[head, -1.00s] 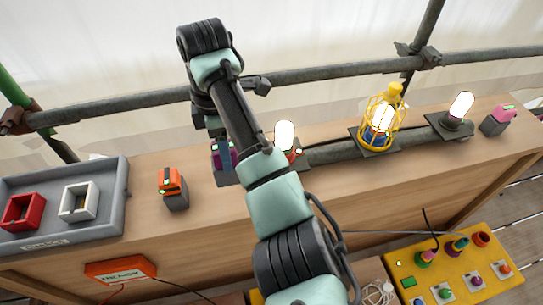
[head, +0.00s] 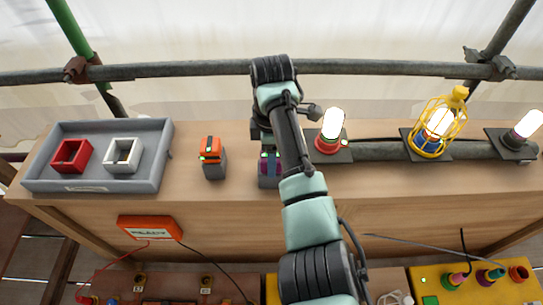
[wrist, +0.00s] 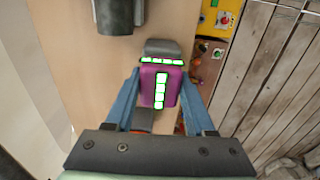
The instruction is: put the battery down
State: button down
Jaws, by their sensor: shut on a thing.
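A purple battery (wrist: 161,86) with lit green bars and a dark grey end is between the two blue fingers of my gripper (wrist: 160,100) in the wrist view. The fingers are shut on its sides. In the head view the battery (head: 269,170) is at the middle of the wooden bench (head: 400,188), partly hidden by my arm. It looks upright and at or close to the bench top; I cannot tell if it touches.
An orange and grey battery (head: 212,158) stands to the left. A grey tray (head: 152,176) holds a red frame (head: 71,156) and a white frame (head: 123,155). A lit red-based lamp (head: 331,132) stands close on the right, and a yellow caged lamp (head: 437,125) is farther right.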

jog(key=shift+f, duration=0.1)
jog(key=shift+c, duration=1.2)
grip_release()
notch_tip(320, 180, up, 12)
jog(key=p, duration=0.3)
jog(key=shift+r, duration=0.2)
